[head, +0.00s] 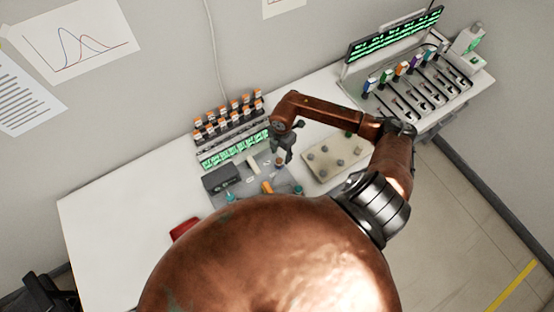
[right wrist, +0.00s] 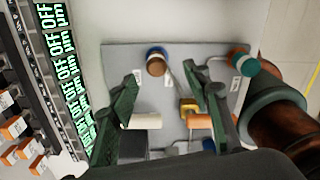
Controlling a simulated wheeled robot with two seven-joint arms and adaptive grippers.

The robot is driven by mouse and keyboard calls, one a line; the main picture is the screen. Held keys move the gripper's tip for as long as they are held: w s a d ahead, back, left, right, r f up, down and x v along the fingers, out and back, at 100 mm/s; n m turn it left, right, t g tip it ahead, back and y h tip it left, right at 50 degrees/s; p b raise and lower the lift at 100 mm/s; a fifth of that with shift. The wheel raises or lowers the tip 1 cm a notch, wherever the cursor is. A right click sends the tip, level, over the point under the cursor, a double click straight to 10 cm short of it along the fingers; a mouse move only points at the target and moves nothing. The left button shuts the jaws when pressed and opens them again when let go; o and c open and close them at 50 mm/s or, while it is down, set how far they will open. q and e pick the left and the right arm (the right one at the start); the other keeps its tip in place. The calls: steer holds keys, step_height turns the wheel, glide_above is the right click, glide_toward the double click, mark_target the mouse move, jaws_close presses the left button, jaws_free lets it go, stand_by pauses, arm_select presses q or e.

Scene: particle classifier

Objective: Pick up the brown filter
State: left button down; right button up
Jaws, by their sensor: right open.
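The brown filter (right wrist: 156,66) is a short round piece with a brown top and a blue band. It stands on a grey board (right wrist: 205,55) in the right wrist view. My right gripper (right wrist: 162,75) is open, its green-grey fingers spread, with the filter showing between and just beyond the tips. The fingers look empty; I cannot tell the exact gap to the filter. In the head view my right gripper (head: 284,153) is over the back of the board, close above the filter (head: 280,163). My left gripper is not in view.
A teal-topped piece (right wrist: 243,65) stands to the right on the board. A rack of orange-capped vials (head: 228,115) and a green display (head: 235,148) stand behind. A beige block with knobs (head: 338,158) is at right. The white table's left side (head: 120,205) is clear.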

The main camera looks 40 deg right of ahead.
mark_target(279, 160)
steer(key=shift+d+f, duration=0.15)
steer(key=shift+f, duration=0.3)
steer(key=f, duration=0.2)
steer(key=f+p, duration=0.1)
steer(key=f, duration=0.3)
steer(key=shift+w+a+p, duration=0.35)
steer(key=shift+w+p, duration=0.05)
steer(key=shift+f, duration=0.35)
steer(key=shift+s, duration=0.1)
steer(key=shift+c, duration=0.2)
steer(key=c, duration=1.1)
